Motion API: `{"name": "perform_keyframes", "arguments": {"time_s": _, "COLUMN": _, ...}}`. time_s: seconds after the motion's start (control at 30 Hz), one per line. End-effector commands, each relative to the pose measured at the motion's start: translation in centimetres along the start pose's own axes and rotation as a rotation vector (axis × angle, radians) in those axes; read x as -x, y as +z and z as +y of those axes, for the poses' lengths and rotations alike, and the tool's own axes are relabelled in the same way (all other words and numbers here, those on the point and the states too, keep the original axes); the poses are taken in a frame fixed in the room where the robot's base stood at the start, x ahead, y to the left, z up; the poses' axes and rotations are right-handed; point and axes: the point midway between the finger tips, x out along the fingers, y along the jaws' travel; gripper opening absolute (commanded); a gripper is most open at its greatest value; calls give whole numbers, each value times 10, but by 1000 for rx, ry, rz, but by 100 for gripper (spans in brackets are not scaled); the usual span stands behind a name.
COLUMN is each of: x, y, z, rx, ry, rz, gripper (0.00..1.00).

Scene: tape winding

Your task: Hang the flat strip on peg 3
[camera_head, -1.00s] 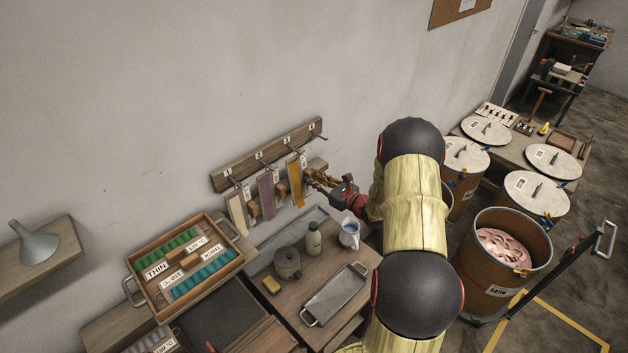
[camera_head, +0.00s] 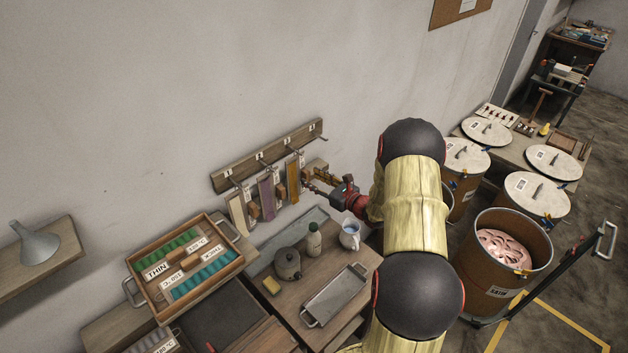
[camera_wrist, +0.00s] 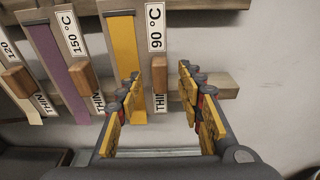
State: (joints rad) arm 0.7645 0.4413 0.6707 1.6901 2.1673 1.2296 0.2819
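A flat yellow strip (camera_head: 294,182) hangs from the third peg from the left on the wooden peg rail (camera_head: 245,168). In the wrist view the yellow strip (camera_wrist: 123,45) hangs straight, beside a 90 °C tag (camera_wrist: 155,30). My gripper (camera_head: 315,179) is just right of the strip. In the wrist view my gripper (camera_wrist: 158,92) is open, with nothing held between its fingers. Its left finger overlaps the strip's lower end in the picture; I cannot tell if they touch.
A purple strip (camera_head: 266,197) and a cream strip (camera_head: 237,213) hang to the left. Small wooden blocks (camera_wrist: 160,74) sit by the strips. Below are a jug (camera_head: 349,236), a bottle (camera_head: 313,240), a pot (camera_head: 287,264) and a metal tray (camera_head: 336,295).

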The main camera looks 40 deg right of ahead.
Motion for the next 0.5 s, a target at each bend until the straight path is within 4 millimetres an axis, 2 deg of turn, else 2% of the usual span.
{"name": "perform_keyframes", "arguments": {"time_s": 0.17, "x": 2, "y": 0, "z": 0, "rx": 0, "ry": 0, "rz": 1, "gripper": 37}}
{"name": "perform_keyframes", "arguments": {"time_s": 0.27, "x": 10, "y": 0, "z": -1, "rx": 0, "ry": -2, "rz": 0, "gripper": 37}}
{"name": "perform_keyframes", "arguments": {"time_s": 0.5, "x": 56, "y": 0, "z": -2, "rx": -1, "ry": -5, "rz": 0, "gripper": 37}}
